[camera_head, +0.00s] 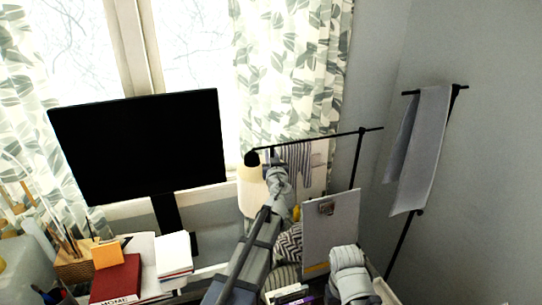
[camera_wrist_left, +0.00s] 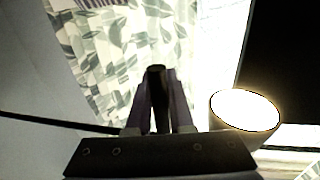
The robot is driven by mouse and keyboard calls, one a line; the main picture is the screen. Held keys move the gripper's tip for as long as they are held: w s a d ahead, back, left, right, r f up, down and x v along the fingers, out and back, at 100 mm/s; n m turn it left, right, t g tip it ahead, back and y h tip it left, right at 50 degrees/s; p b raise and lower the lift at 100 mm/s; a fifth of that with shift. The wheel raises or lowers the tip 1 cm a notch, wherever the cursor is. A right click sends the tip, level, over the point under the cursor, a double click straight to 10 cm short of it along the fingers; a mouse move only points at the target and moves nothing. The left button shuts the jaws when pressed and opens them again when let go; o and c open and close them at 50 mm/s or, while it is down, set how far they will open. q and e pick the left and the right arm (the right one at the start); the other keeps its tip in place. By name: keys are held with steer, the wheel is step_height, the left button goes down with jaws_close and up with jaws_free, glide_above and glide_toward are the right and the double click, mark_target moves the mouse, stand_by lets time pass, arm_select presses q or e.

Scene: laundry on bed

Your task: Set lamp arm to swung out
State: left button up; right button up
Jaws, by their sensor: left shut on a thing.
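The lamp arm (camera_head: 320,138) is a thin black bar running from a dark upright post at the right to a cream lampshade (camera_head: 251,190) at its left end. The lit shade also shows in the left wrist view (camera_wrist_left: 243,112), right of the fingers. My left gripper (camera_head: 270,160) is up at the lamp arm's left end, beside the shade. In the left wrist view its fingers (camera_wrist_left: 158,100) are shut on a dark upright part of the lamp arm. My right arm's end (camera_head: 350,272) is low at the bottom right; its fingers cannot be made out.
A grey clipboard (camera_head: 331,235) stands beside my right arm. A black monitor (camera_head: 145,145) stands left of the shade. A grey towel (camera_head: 419,150) hangs on a rack at the right. Books (camera_head: 117,278) and a pen basket (camera_head: 75,266) are at lower left. Curtains (camera_head: 290,65) hang behind.

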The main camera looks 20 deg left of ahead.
arm_select(q)
jaws_close()
stand_by(0.8)
